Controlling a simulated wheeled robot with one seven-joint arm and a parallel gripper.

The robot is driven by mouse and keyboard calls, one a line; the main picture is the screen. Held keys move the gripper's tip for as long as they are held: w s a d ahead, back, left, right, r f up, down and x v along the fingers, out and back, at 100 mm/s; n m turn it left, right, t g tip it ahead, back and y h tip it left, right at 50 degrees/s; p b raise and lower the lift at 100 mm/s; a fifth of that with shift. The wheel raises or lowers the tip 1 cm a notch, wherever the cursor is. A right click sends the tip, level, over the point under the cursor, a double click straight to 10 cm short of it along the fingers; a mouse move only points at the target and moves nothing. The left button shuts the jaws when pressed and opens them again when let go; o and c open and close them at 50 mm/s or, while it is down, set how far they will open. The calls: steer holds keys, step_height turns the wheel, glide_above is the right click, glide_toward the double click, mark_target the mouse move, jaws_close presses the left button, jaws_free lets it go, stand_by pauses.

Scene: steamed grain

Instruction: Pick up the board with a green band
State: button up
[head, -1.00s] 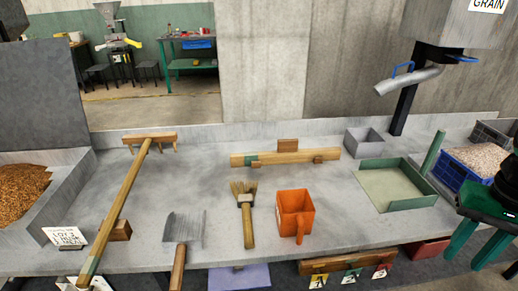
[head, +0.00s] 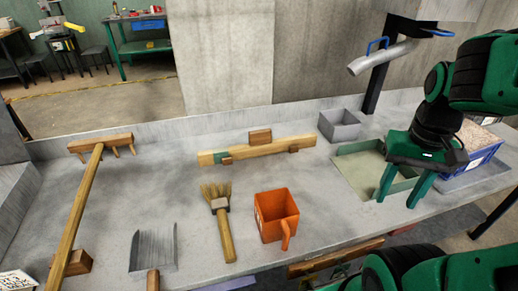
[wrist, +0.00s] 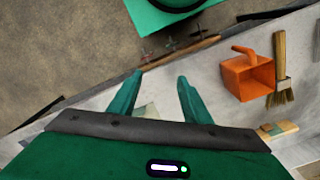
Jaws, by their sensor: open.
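The board with a green band (head: 258,150) is a long pale wooden bar lying across the back middle of the bench in the head view. Its green band (head: 221,157) is near its left end. Small wooden blocks touch or sit close to it, front and back. In the wrist view, a wooden end with a green patch (wrist: 280,129) shows at the right, probably this board; the rest is hidden. My gripper (head: 396,203) is open and empty, to the right of the board, above the green-sided tray (head: 352,150). Its fingers also show in the wrist view (wrist: 160,78).
An orange scoop (head: 270,218) and a brush (head: 222,222) lie in front of the board. A wooden rake (head: 82,200) and metal shovel (head: 153,250) are left. A grey box (head: 340,126) and spout (head: 380,58) stand right.

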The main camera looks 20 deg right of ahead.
steer(key=w+r+m, duration=0.3)
steer(key=w, duration=1.1)
steer(key=m+y, duration=0.1)
steer(key=m, duration=0.7)
glide_toward(261, 131)
step_height(261, 131, down, 3)
steer(key=s+d, duration=0.2)
steer(key=shift+w+a+f+m, duration=0.3)
steer(key=shift+w+a+f, duration=0.5)
steer(key=shift+a+f, duration=0.3)
steer(key=f, duration=0.4)
steer(key=shift+a+f, duration=0.1)
steer(key=shift+a, duration=0.2)
steer(key=shift+w+a+f, duration=0.1)
steer(key=shift+a+f, duration=0.05)
steer(key=shift+f, duration=0.85)
steer(key=shift+w+a+f, duration=0.1)
steer(key=shift+a+f, duration=0.1)
steer(key=shift+f, duration=0.8)
steer(key=shift+w+a+f, duration=0.1)
steer(key=shift+a+f, duration=0.05)
steer(key=shift+f, duration=0.8)
jaws_close()
